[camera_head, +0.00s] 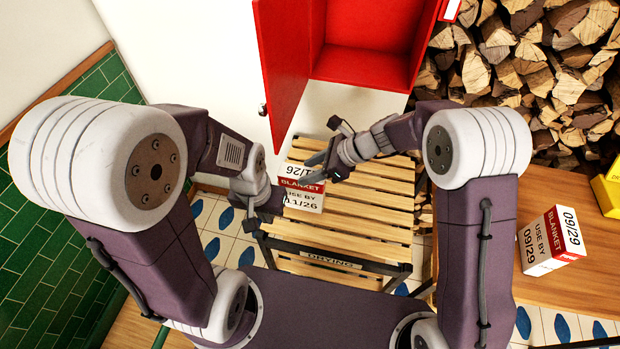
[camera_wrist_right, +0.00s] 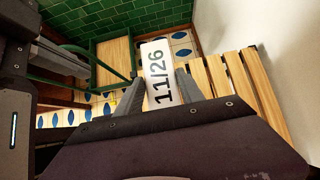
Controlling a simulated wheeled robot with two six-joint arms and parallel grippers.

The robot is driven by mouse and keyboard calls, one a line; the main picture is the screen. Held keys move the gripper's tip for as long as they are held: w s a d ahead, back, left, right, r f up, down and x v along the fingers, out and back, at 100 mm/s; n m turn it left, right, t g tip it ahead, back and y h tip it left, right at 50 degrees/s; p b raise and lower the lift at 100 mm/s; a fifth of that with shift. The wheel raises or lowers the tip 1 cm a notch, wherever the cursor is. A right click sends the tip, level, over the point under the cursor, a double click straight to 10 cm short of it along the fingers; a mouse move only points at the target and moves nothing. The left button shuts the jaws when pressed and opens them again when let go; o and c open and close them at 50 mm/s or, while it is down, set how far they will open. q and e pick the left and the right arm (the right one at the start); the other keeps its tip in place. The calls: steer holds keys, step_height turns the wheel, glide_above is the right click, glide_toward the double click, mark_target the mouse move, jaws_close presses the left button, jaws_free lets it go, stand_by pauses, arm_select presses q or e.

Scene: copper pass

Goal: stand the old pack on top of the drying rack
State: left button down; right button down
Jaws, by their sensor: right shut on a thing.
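The pack marked 11/26 (camera_head: 302,198), a white and red blanket box, is at the left side of the drying rack (camera_head: 365,205). The rack has a pale slatted top and a dark front rail marked DRYING. My right gripper (camera_head: 318,172) is shut on this pack. In the right wrist view the pack's white 11/26 face (camera_wrist_right: 159,72) shows between the fingers, with slats to its right. Whether its base touches the slats cannot be told. My left gripper (camera_head: 277,203) is low beside the pack's left side; its jaws are too hidden to judge.
Another blanket pack (camera_head: 548,243), marked 09/29, stands on the wooden bench (camera_head: 590,285) at right, with a yellow object (camera_head: 608,188) near it. A red cabinet (camera_head: 365,45) stands open behind the rack, its door swung left. Firewood (camera_head: 540,75) fills the back right. Slats right of the held pack are bare.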

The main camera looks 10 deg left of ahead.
mark_target(303, 190)
step_height(303, 190, down, 4)
steer(key=shift+a+b, duration=0.1)
steer(key=shift+b, duration=0.3)
steer(key=shift+f, duration=0.1)
steer(key=shift+f, duration=0.15)
steer(key=c, duration=0.7)
jaws_free()
